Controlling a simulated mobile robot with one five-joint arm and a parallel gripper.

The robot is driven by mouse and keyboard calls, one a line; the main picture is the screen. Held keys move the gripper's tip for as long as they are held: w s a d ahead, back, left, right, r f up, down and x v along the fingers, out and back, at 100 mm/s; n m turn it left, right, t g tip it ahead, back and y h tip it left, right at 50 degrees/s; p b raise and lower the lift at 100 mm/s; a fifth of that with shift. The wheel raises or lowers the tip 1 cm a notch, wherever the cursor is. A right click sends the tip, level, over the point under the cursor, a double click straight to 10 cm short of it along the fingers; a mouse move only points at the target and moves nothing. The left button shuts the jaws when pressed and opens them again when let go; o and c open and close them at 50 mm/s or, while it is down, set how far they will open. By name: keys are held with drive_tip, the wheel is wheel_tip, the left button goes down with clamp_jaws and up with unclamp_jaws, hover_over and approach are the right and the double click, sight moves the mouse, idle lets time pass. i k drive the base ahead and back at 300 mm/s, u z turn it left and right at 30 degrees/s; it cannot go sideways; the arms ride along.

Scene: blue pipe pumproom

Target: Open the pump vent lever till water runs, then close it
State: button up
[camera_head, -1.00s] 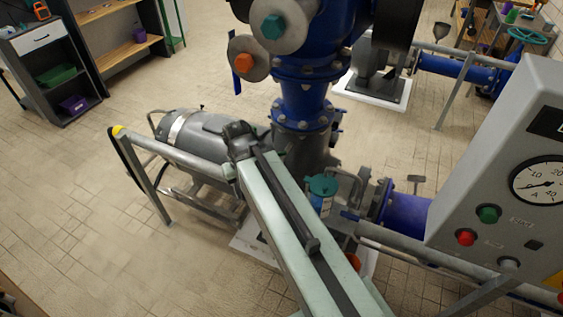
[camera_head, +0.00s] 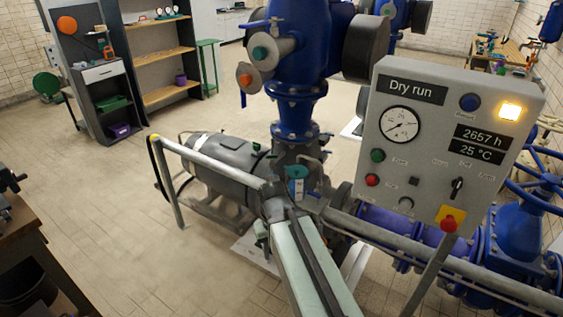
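The grey pump (camera_head: 225,158) lies behind the railing, joined to a blue vertical pipe (camera_head: 297,115). A small container with a teal cap (camera_head: 297,172) shows at the pump, just beyond the far end of my arm. I cannot pick out the vent lever for sure; small fittings around the pump are partly hidden by my arm and the railing. No running water shows. My gripper (camera_head: 272,210) is at the far end of my pale green arm, over the pump area. Its fingers are too small and hidden to read.
A grey control panel (camera_head: 440,150) reading "Dry run", with a lit yellow lamp (camera_head: 510,110), stands close at the right. A grey railing (camera_head: 420,248) crosses in front of the pump. Blue valves (camera_head: 520,225) fill the right. The tiled floor (camera_head: 100,215) at left is clear.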

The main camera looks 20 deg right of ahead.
sight(272, 157)
drive_tip(key=u, duration=1.9)
drive_tip(key=i, duration=1.05)
drive_tip(key=z, duration=1.75)
drive_tip(key=i, duration=1)
drive_tip(key=u, duration=0.1)
